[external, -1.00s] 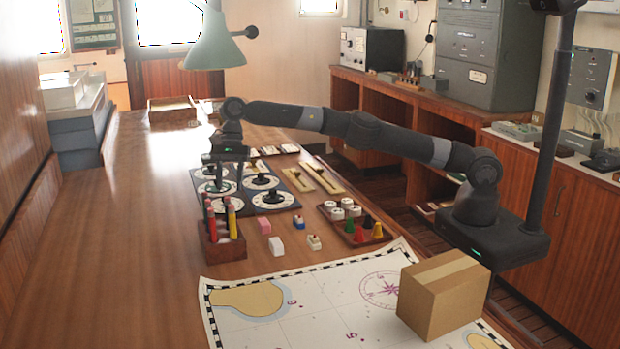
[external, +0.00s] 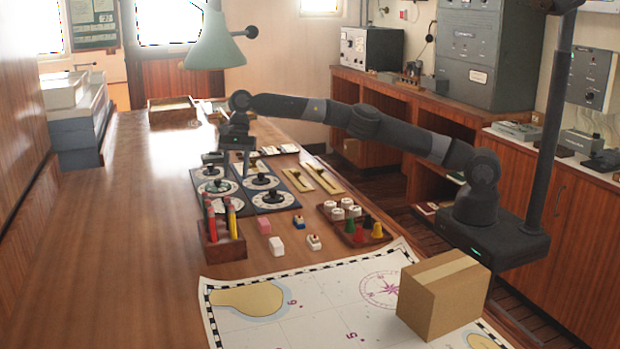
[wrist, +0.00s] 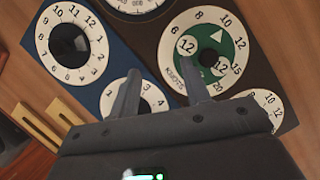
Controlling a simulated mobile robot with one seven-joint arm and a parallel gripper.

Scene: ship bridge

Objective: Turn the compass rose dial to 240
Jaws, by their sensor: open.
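Several round dials with black knobs sit on two boards on the long table: a dark board at left and a blue board (wrist: 112,58) at right in the external view. At the top edge of the wrist view, a cut-off white dial (wrist: 135,3) seems to carry three-digit figures, so it may be the compass rose; its setting is not readable. A green-centred KNOTS dial (wrist: 210,50) and a 1-to-12 dial (wrist: 62,45) show more fully. My gripper (wrist: 160,68) is open and empty above the boards, fingers apart; it also shows in the external view (external: 240,170).
A wooden pen holder (external: 222,243) with upright pencils stands in front of the dials. Brass sliders (external: 323,178) lie to their right, and a tray (external: 352,225) of pegs and white knobs is nearby. A carton (external: 443,293) rests on the chart (external: 300,310). The table's left side is clear.

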